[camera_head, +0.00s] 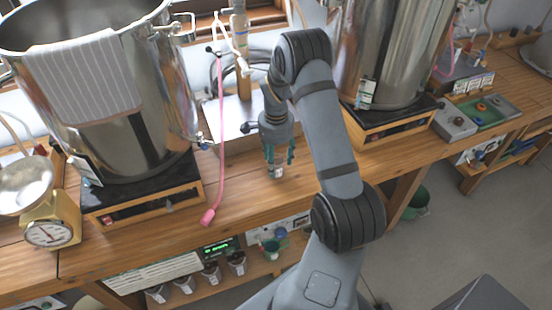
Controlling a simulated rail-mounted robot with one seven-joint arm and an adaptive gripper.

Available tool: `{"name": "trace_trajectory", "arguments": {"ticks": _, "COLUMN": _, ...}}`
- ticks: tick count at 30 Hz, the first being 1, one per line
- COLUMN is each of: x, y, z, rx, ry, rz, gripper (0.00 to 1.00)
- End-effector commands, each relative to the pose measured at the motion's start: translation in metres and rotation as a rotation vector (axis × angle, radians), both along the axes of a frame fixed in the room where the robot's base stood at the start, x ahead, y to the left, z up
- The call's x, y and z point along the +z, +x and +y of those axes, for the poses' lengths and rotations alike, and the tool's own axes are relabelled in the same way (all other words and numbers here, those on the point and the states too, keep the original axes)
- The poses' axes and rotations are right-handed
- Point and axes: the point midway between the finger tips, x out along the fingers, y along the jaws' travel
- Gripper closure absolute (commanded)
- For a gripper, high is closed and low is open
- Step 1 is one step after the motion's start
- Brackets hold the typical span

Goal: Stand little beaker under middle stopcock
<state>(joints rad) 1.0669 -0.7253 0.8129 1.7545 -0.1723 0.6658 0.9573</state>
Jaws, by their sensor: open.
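My gripper (278,158) points down over the front part of the wooden bench, right of centre of the metal box. Its greenish fingers are open. A small clear vessel, which looks like the little beaker (276,172), stands on the bench just below and between the fingertips. The fingers partly hide it, and I cannot tell if they touch it. A small dark fitting, possibly the middle stopcock (248,127), sticks out from the metal box (228,135) between the two big pots, left of my gripper. Its outlet is too small to make out.
A big steel pot with a striped cloth (85,75) stands left, another steel pot (385,50) right. A pink hose (219,150) hangs over the bench left of the gripper. A scale (50,225) stands far left. Bench front between hose and gripper is clear.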

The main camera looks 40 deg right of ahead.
Motion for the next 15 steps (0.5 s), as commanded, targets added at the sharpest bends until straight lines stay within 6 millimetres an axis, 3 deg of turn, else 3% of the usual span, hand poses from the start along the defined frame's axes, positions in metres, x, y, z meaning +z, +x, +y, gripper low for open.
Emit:
{"name": "trace_trajectory", "arguments": {"ticks": 5, "x": 0.012, "y": 0.002, "z": -0.001, "rx": 0.0, "ry": -0.002, "rz": -0.005, "gripper": 0.43}}
{"name": "trace_trajectory", "arguments": {"ticks": 15, "x": 0.084, "y": 0.002, "z": 0.0, "rx": 0.0, "ry": -0.002, "rz": -0.005, "gripper": 0.43}}
